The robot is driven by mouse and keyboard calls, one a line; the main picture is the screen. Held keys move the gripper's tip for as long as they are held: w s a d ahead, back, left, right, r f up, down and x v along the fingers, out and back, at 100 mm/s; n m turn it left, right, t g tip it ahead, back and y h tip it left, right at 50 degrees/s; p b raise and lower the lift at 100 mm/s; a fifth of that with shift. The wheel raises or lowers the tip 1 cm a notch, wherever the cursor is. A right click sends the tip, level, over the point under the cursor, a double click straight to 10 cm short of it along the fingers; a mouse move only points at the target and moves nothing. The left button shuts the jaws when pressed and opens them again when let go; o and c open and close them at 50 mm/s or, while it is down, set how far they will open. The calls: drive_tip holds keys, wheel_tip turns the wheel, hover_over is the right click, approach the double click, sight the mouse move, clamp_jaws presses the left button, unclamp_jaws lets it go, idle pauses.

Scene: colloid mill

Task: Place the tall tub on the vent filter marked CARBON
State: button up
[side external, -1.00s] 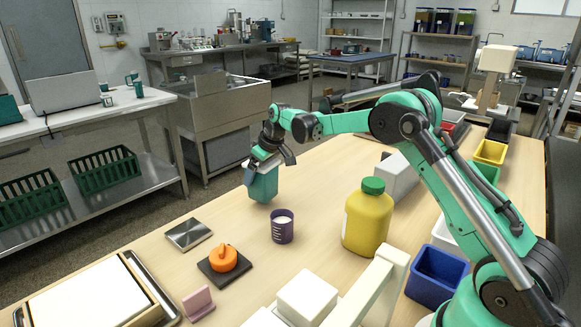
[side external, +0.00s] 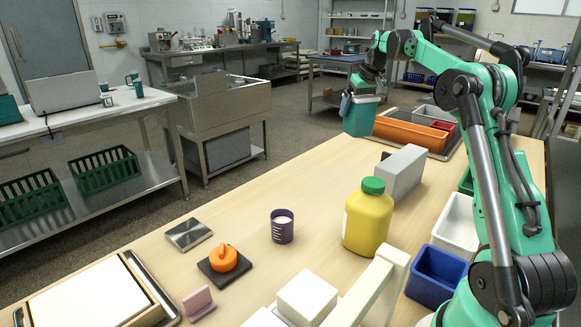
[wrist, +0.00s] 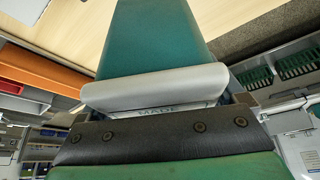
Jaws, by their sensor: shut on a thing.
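My gripper (side external: 366,91) is shut on a tall teal tub (side external: 359,118) near the far end of the table. The tub hangs roughly upright beside the left end of an orange tray (side external: 400,133); I cannot tell whether it touches the table. In the wrist view the tub (wrist: 160,42) fills the upper middle, beyond the grey jaw pad. I can read no CARBON mark in either view, so I cannot tell which thing is the vent filter.
The orange tray holds grey and red items (side external: 441,126). A grey block (side external: 403,173) and a yellow jar with a green lid (side external: 368,222) stand nearer. A purple cup (side external: 282,229) stands left of the jar. A blue bin (side external: 435,275) is front right.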

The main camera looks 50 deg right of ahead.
drive_tip(key=s+d+r+m+h, duration=0.1)
drive_tip(key=s+d+r+m, duration=0.2)
drive_tip(key=s+d, duration=0.5)
hover_over(398, 154)
drive_tip(key=shift+m+g, duration=0.3)
drive_tip(key=shift+g, duration=0.1)
drive_tip(key=shift+f, duration=4.15)
drive_tip(key=shift+f, duration=0.15)
drive_tip(key=o, duration=1.4)
